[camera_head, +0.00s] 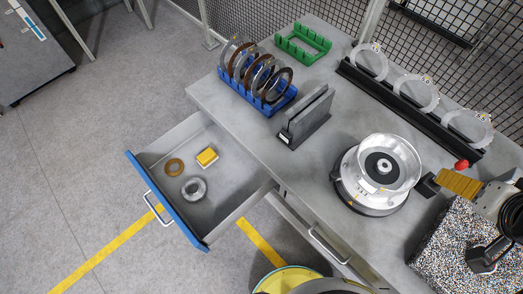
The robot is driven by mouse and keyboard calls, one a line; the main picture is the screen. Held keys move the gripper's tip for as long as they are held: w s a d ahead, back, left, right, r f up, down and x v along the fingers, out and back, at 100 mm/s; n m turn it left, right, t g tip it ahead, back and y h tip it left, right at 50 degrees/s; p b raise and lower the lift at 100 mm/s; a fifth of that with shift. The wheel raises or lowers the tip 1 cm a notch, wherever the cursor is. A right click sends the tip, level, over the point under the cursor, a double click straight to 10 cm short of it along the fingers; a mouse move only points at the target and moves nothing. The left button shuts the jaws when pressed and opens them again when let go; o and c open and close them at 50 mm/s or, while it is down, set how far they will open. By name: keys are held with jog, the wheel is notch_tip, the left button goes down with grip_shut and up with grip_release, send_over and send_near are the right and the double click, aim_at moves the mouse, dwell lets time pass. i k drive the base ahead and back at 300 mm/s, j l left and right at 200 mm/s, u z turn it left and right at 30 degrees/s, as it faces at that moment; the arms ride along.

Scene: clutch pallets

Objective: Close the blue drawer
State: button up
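The blue drawer stands open at the left of the workbench. Its blue front (166,203) faces the lower left and carries a pale bar handle (156,211). The grey interior is exposed.
The grey workbench (235,106) holds a blue rack of discs (277,105), a green rack (303,45), a round metal clutch assembly (384,165) and clear discs on a black rail. A second handle (328,244) is right of the drawer. Floor left is clear.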

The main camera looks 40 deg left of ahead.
aim_at(235, 182)
jog(key=u, duration=0.45)
jog(key=k+u, duration=0.1)
jog(key=u, duration=0.35)
jog(key=j+u, duration=0.1)
jog(key=u, duration=0.8)
jog(key=k+j+u, duration=0.1)
jog(key=u, duration=0.35)
jog(key=j+u, duration=0.1)
jog(key=u, duration=0.35)
jog(key=i+z, duration=0.15)
jog(key=z, duration=0.2)
jog(key=i+l+z, duration=0.1)
jog(key=z, duration=0.25)
jog(key=i+z, duration=0.15)
jog(key=z, duration=0.2)
